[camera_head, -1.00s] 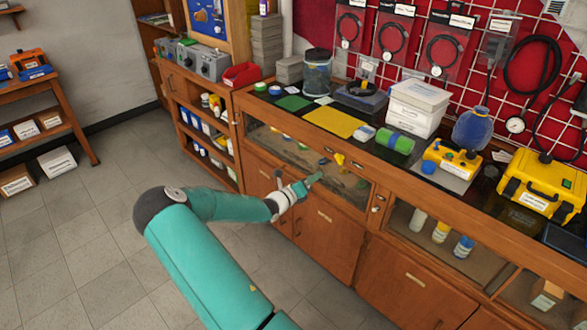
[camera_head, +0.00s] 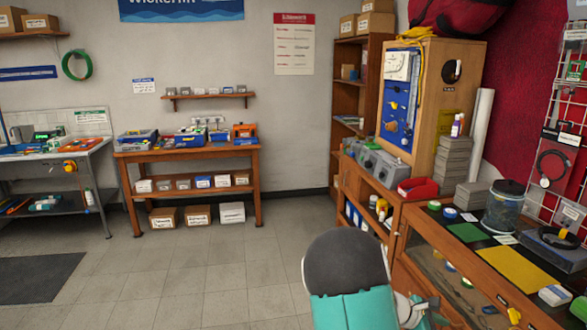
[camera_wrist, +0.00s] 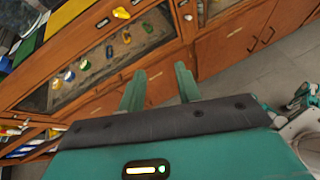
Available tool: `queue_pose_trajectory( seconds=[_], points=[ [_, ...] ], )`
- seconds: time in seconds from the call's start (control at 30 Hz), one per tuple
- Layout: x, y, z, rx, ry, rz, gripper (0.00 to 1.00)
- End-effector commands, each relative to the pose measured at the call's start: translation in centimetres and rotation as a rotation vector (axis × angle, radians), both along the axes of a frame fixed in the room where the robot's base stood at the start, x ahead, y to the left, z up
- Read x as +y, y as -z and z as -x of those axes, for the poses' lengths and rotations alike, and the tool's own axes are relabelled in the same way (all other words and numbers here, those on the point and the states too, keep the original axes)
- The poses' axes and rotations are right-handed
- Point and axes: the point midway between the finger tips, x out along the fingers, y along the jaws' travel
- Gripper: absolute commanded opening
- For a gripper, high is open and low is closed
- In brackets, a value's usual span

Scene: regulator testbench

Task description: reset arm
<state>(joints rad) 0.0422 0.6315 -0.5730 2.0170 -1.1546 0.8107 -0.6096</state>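My gripper shows in the wrist view (camera_wrist: 160,90), with its two teal fingers apart and nothing between them. It points toward the front of the wooden counter (camera_wrist: 219,52), with its cabinet doors beyond the fingertips. In the head view my teal and dark arm is at the lower middle, and my gripper is only partly seen at the bottom edge, beside the wooden counter (camera_head: 404,262).
A glass-fronted display with small coloured items is in the counter. A wooden table (camera_head: 188,155) stands at the back wall.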

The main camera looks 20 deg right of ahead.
Motion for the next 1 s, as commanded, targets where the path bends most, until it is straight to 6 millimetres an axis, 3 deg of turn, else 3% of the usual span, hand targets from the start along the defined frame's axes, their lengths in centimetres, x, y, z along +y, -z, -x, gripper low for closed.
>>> queue_pose_trajectory(
  seconds=[0.2,0.57,0.77,1.0],
  points=[
    [7.2,-3.4,-0.6,-0.342,0.155,-0.13,0.34],
    [19.7,-9.8,-0.3,-0.8,0.395,-0.387,0.34],
    [26.6,-13.6,1.2,-0.996,0.518,-0.549,0.34],
    [34.5,-17.6,4.4,-1.181,0.658,-0.752,0.34]
  ],
)
